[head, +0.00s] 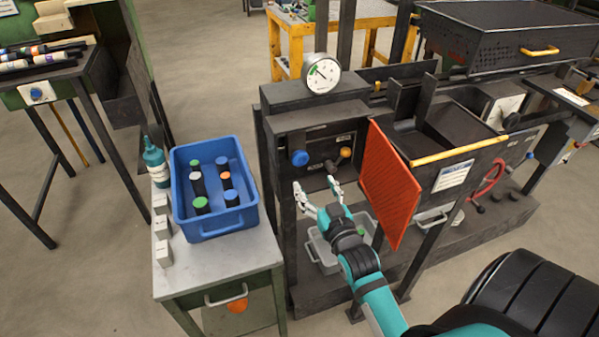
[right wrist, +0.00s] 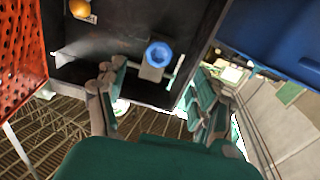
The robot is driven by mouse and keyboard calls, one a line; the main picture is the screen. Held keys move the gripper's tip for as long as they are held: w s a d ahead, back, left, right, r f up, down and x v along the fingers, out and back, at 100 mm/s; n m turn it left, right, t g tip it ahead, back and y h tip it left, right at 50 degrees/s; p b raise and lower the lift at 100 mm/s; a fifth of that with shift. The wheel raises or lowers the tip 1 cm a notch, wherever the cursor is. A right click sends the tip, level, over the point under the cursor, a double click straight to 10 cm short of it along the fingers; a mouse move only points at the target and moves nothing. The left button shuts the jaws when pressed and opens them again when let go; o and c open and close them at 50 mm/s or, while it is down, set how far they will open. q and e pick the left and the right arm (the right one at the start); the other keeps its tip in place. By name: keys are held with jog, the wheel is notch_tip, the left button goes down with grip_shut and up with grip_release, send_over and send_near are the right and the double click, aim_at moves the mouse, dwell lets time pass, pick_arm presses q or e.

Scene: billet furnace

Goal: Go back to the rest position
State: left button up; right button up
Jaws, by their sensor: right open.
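My left gripper is in neither view.
An orange-red perforated panel (head: 392,185) stands just right of my right gripper. A grey bin (head: 322,250) sits low beneath it. At left, a blue crate (head: 215,228) with several coloured-end billets stands on a small table (head: 210,270). A round gauge (head: 321,73) tops the furnace.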

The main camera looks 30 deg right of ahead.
jog(key=s+a+f+n+g+y, duration=0.2)
jog(key=s+a+f+g+y, duration=0.1)
jog(key=s+a+f+g, duration=0.4)
jog(key=s+a+f+n+g+y, duration=0.1)
jog(key=s+a+f+g, duration=0.2)
jog(key=s, duration=0.5)
jog(key=s+a+f+n+g+y, duration=0.1)
jog(key=s+a+g, duration=0.25)
jog(key=s, duration=0.45)
notch_tip(320, 180, down, 25)
jog(key=s+a+g, duration=0.1)
jog(key=g, duration=0.1)
jog(key=s+d+f, duration=0.3)
jog(key=s+f, duration=1.4)
jog(key=shift+s+f+n+g+h, duration=0.25)
jog(key=shift+f+n+g+h, duration=0.05)
jog(key=shift+g, duration=0.15)
